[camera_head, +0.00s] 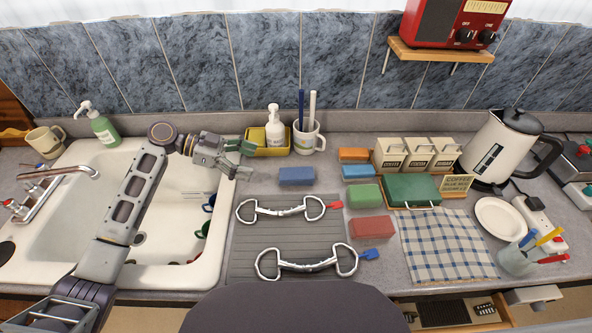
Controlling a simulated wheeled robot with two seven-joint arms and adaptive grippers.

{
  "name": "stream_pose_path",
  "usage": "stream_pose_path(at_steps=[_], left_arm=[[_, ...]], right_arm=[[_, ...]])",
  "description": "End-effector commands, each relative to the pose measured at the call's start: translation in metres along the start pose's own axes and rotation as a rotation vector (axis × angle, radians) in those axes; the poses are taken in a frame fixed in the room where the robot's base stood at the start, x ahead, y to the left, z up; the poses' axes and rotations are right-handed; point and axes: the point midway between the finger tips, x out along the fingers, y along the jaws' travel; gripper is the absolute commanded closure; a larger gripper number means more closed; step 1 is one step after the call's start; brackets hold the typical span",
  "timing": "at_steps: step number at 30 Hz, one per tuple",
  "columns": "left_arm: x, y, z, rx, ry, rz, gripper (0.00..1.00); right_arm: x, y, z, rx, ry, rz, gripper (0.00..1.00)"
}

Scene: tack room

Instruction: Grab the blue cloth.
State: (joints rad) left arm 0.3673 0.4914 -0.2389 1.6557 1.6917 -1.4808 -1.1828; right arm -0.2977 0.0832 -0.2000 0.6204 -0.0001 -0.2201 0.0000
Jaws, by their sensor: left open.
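A blue folded cloth-like block (296,176) lies flat on the counter, just behind the grey ribbed mat. My left gripper (246,160) is open and empty above the counter by the sink's right edge, to the left of the blue block and apart from it. A smaller blue piece (358,171) lies further right, between an orange one (353,155) and a green one (364,194). A blue-and-white checked cloth (445,245) is spread near the front edge. My right gripper is out of view.
The grey mat (290,230) holds two metal bits. A yellow caddy (262,150) with a white bottle and a mug (307,138) stand behind the blue block. The sink (60,235) is left.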

Motion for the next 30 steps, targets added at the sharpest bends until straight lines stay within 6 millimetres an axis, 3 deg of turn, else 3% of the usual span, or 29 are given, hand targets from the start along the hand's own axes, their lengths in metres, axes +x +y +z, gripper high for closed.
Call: stream_pose_path(at_steps=[16,30], left_arm=[[0.007,0.000,0.000,0.000,0.001,0.001,0.24],[0.064,0.000,0.000,0.000,0.002,0.001,0.24]], right_arm=[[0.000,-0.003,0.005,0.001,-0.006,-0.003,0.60],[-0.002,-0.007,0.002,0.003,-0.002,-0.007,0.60]])
